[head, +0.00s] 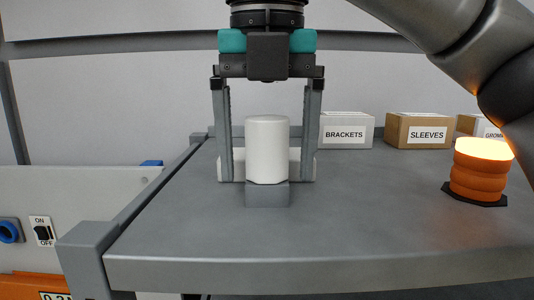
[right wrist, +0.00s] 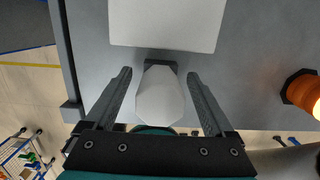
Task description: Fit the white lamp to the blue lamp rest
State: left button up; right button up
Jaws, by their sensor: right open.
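The white lamp (head: 267,150) is a plain upright cylinder standing on a small grey block (head: 267,195) near the table's front left. It also shows in the right wrist view (right wrist: 160,98). My right gripper (head: 267,177) points down, open, with one finger on each side of the lamp; gaps show between lamp and fingers in the right wrist view (right wrist: 159,73). A blue ring-shaped holder (head: 10,230) with a dark middle sits on the pale panel at the far left, partly cut off; it looks like the blue lamp rest. My left gripper is not in view.
A white box (right wrist: 165,22) lies just behind the lamp. Boxes marked BRACKETS (head: 346,132) and SLEEVES (head: 417,133) stand at the back. A glowing orange lamp (head: 480,178) is at right. An ON/OFF switch (head: 42,232) adjoins the blue holder. The table's front is clear.

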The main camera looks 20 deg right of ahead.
dwell(0.3)
jog(key=r, duration=0.7)
jog(key=s+r, duration=0.1)
jog(key=r, duration=0.2)
jog(key=shift+s+a+r, duration=0.1)
jog(key=shift+a+r, duration=0.05)
jog(key=shift+a, duration=0.05)
jog(key=shift+s+a+r, duration=0.1)
jog(key=shift+s+r, duration=0.05)
jog(key=shift+r, duration=1.4)
jog(key=shift+s+r, duration=0.15)
jog(key=shift+r, duration=0.7)
